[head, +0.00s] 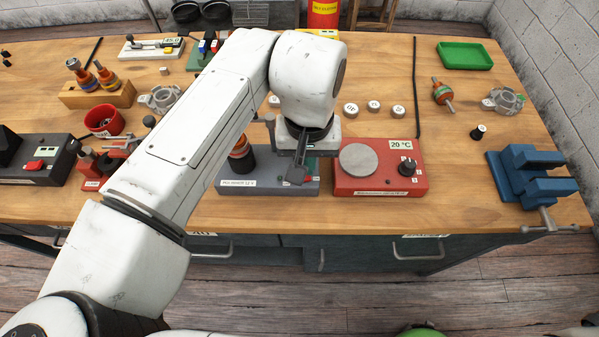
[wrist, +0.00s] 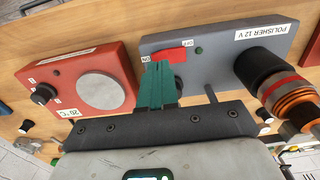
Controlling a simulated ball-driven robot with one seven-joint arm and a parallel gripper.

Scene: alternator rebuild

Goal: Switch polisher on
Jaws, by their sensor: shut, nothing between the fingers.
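The polisher is a grey box labelled POLISHER 12 V (wrist: 218,45). It stands near the bench's front edge, and in the head view the polisher (head: 262,187) is partly hidden by my arm. Its red switch (wrist: 172,54) lies between an ON and an OFF label, with a small green round spot (wrist: 198,50) beside it. My gripper (wrist: 160,66) is shut and empty, its green fingertips overlapping the switch's near edge towards the ON label. I cannot tell whether they touch it. In the head view my gripper (head: 297,180) points down over the polisher's right part.
A red heater box (head: 378,180) with a round grey plate and knob stands close right of the polisher. A dark cylinder with copper-coloured rings (wrist: 284,92) sits on the polisher's other end. A blue vise (head: 530,175) is at the far right.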

